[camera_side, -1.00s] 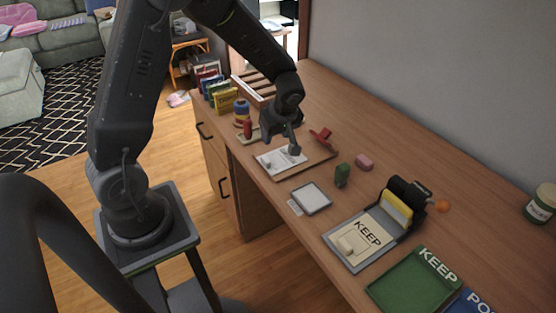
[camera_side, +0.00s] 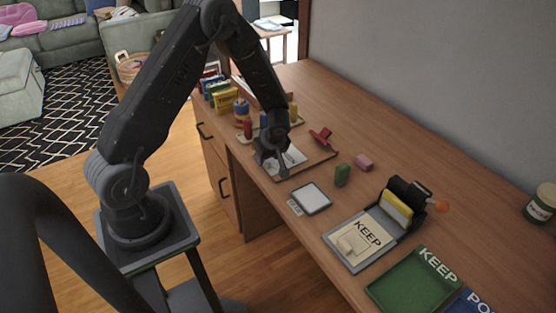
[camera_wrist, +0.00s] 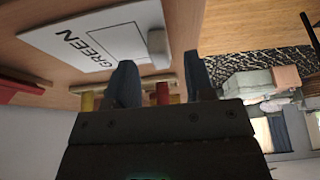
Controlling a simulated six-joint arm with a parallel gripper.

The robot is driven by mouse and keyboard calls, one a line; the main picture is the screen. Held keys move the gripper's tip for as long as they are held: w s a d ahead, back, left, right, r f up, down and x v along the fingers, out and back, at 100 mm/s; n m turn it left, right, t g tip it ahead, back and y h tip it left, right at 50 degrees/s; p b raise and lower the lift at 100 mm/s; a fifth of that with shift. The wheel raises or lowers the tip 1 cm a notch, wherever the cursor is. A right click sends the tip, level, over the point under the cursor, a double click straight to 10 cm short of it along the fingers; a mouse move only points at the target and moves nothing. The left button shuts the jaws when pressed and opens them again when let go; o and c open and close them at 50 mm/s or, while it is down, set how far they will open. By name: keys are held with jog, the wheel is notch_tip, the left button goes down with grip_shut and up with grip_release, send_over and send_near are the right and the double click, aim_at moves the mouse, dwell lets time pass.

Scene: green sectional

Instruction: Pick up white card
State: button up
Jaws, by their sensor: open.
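The white card (camera_side: 298,157) lies flat on a brown board (camera_side: 325,153) near the desk's front edge, partly hidden behind my gripper (camera_side: 273,170) in the side view. In the wrist view the white card (camera_wrist: 60,34) carries the word GREEN and a drawn outline, with a small pale block (camera_wrist: 158,48) at its edge. My gripper (camera_wrist: 161,75) is open, its two dark fingers apart with nothing between them. In the side view it is low over the card; I cannot tell whether it touches.
A grey-framed pad (camera_side: 311,198), a green block (camera_side: 342,174) and a pink block (camera_side: 363,162) are nearby. A KEEP clipboard (camera_side: 340,262) and green KEEP tray (camera_side: 400,290) are at the right front. A red object (camera_side: 320,135) and coloured pegs stand behind.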

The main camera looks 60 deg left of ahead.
jog(key=shift+x, duration=1)
grip_shut()
